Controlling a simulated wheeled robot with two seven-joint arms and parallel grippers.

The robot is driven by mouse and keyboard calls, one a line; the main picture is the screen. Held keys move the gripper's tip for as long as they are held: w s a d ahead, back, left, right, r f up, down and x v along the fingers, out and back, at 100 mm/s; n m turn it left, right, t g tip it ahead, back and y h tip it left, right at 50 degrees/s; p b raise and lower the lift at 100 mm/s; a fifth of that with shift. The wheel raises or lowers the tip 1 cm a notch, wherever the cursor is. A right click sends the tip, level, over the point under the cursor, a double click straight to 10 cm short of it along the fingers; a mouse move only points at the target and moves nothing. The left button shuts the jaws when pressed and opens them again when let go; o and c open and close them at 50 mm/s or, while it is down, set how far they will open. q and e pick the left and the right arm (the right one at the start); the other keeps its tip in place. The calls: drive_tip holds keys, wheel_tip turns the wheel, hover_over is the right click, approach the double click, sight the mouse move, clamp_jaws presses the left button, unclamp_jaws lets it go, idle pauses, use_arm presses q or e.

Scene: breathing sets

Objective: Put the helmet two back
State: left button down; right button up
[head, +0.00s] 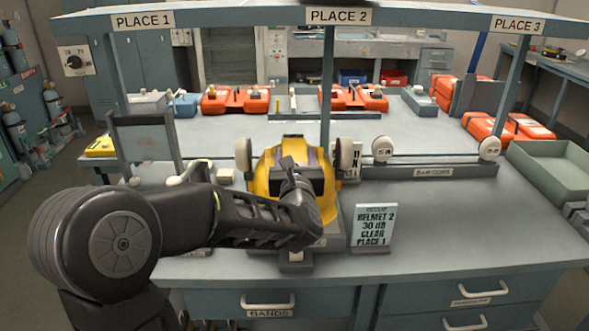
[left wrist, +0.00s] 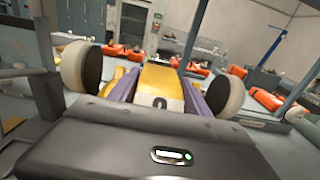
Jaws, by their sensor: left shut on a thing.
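The yellow helmet (head: 262,183) with dark purple bands is at the middle of the near bench, below the PLACE 2 sign (head: 338,16). A pale round pad (head: 243,155) stands at its left and another (head: 346,154) at its right. My left gripper (head: 296,182) is shut on the helmet from the front, and the arm covers part of it. The left wrist view shows the yellow and purple shell (left wrist: 160,88) between the two pads. Whether the helmet rests on its support is hidden. My right gripper is out of view.
A card (head: 373,226) reading HELMET 2, 30 dB, CLEAR, PLACE 1 stands right of the helmet. A bar with round pads (head: 435,160) lies behind it. A grey-green tray (head: 550,172) is at far right. Orange cases (head: 235,100) stand further back. The bench's right front is clear.

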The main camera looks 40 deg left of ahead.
use_arm(q)
wheel_tip(320, 180, up, 7)
drive_tip(key=shift+r, duration=0.1)
idle(0.7)
